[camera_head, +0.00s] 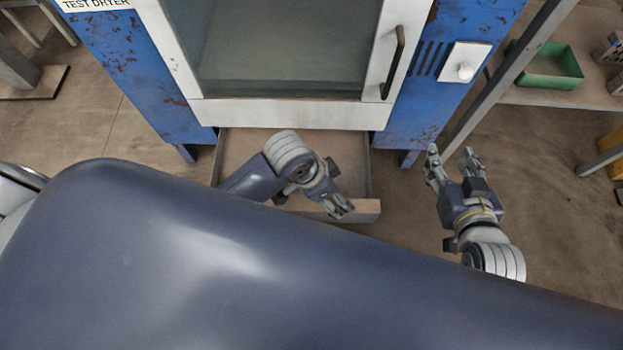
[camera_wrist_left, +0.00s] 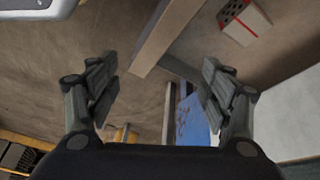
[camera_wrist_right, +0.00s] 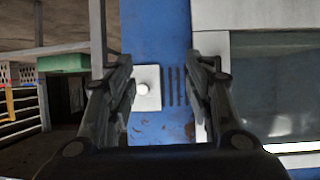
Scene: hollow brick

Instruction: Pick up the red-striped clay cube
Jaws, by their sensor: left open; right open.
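The red-striped clay cube (camera_wrist_left: 243,20) shows in the left wrist view at the upper right. It is pale, with dark holes in one face and a red stripe on another, and appears to lie inside the open drawer. I cannot make it out in the head view, where my left arm covers part of the drawer (camera_head: 238,150). My left gripper (camera_head: 339,206) is open and empty over the drawer's front edge, apart from the cube. My right gripper (camera_head: 451,158) is open and empty, right of the drawer, facing the blue dryer panel (camera_wrist_right: 160,35).
The blue and white dryer (camera_head: 290,112) stands behind the drawer, its glass door shut. A white switch plate (camera_head: 464,63) is on its right side. At right, a shelf (camera_head: 535,96) holds a green tray (camera_head: 550,66) and hollow bricks (camera_head: 609,48).

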